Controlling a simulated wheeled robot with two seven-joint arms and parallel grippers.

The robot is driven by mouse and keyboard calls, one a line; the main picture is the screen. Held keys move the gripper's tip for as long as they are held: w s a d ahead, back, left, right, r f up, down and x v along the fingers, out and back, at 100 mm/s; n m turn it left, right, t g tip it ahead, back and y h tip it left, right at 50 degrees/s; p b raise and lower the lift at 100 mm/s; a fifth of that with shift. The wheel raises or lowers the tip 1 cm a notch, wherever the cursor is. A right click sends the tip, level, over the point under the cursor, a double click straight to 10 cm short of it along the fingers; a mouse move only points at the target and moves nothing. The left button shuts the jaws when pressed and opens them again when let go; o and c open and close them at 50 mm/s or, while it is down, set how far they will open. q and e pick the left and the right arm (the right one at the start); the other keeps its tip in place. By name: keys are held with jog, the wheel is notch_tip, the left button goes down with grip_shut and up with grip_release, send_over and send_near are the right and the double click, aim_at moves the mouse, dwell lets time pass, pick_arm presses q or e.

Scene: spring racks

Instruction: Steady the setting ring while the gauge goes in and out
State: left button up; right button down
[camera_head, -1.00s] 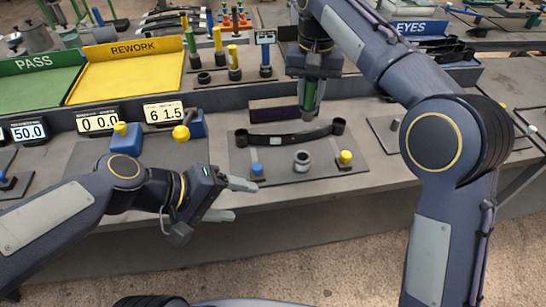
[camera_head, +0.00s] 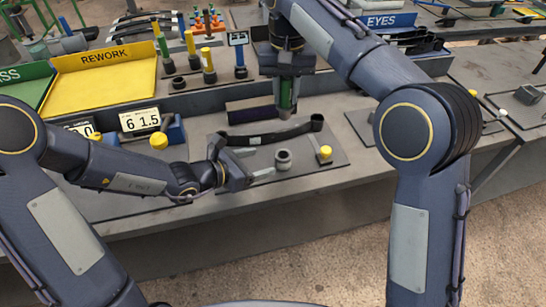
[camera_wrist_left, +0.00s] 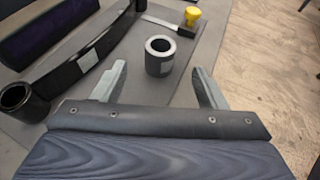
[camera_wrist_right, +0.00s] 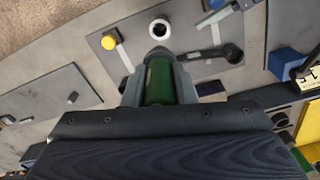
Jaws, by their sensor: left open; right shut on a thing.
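The setting ring (camera_head: 283,160) is a small grey ring standing on a grey plate on the bench; it also shows in the left wrist view (camera_wrist_left: 160,56) and the right wrist view (camera_wrist_right: 160,29). My left gripper (camera_head: 268,162) is open just left of the ring. In the left wrist view its fingers (camera_wrist_left: 160,85) are spread, with the ring just beyond the tips and between their lines. My right gripper (camera_head: 286,108) is shut on the green gauge (camera_head: 286,93), held upright above the bench behind the ring. The gauge's green body also shows in the right wrist view (camera_wrist_right: 159,82).
A black spring (camera_head: 270,137) lies on the plate behind the ring. A yellow knob (camera_head: 325,152) stands to the right. A dark block (camera_head: 262,109) lies behind. A yellow REWORK tray (camera_head: 105,82), displays and coloured gauges stand at the back left.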

aim_at(287, 155)
pick_arm(q)
jog(key=x, duration=0.9)
jog(key=shift+w+d+f, duration=0.15)
jog(key=shift+d, duration=0.15)
jog(key=c, duration=1.4)
pick_arm(e)
notch_tip(287, 155, down, 12)
jog(key=shift+f, duration=0.25)
